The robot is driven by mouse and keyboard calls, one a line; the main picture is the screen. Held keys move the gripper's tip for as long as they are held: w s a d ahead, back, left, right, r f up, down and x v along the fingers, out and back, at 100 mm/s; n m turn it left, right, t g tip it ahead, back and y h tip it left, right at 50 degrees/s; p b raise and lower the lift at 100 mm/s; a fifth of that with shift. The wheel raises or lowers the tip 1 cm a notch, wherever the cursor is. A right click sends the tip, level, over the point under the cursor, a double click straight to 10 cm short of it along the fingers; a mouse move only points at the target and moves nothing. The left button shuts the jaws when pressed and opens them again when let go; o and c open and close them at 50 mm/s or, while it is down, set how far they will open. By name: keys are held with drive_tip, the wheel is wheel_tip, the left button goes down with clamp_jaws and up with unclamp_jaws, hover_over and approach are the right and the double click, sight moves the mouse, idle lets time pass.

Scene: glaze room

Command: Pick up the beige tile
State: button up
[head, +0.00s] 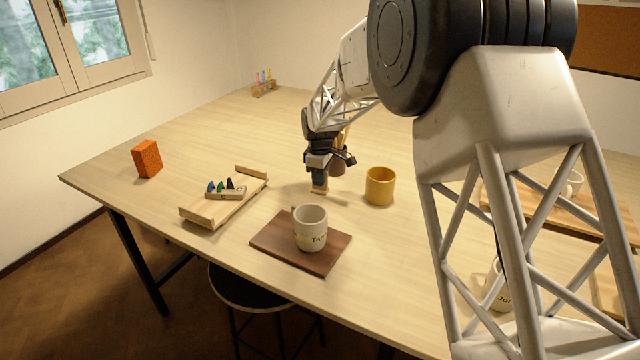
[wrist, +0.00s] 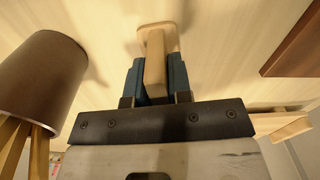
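The beige tile (wrist: 155,62) has an upright part and a wider flat foot. In the wrist view its upright part is between the blue fingers of my gripper (wrist: 157,82), which press against both sides. In the head view my gripper (head: 319,178) points down over the table, with the beige tile (head: 319,189) just below the fingertips. The tile is at or very close to the tabletop; I cannot tell whether it touches.
A brown cup of wooden tools (wrist: 42,82) stands close beside my gripper. A yellow mug (head: 380,187) is to the right. In front, a white mug (head: 309,229) stands on a dark board (head: 272,242). A wooden tray (head: 196,212) holds a rack (head: 226,194). An orange block (head: 147,159) is left.

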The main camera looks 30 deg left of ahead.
clamp_jaws()
drive_tip(key=shift+r, duration=0.1)
wheel_tip(320, 180, up, 18)
idle(0.7)
idle(0.4)
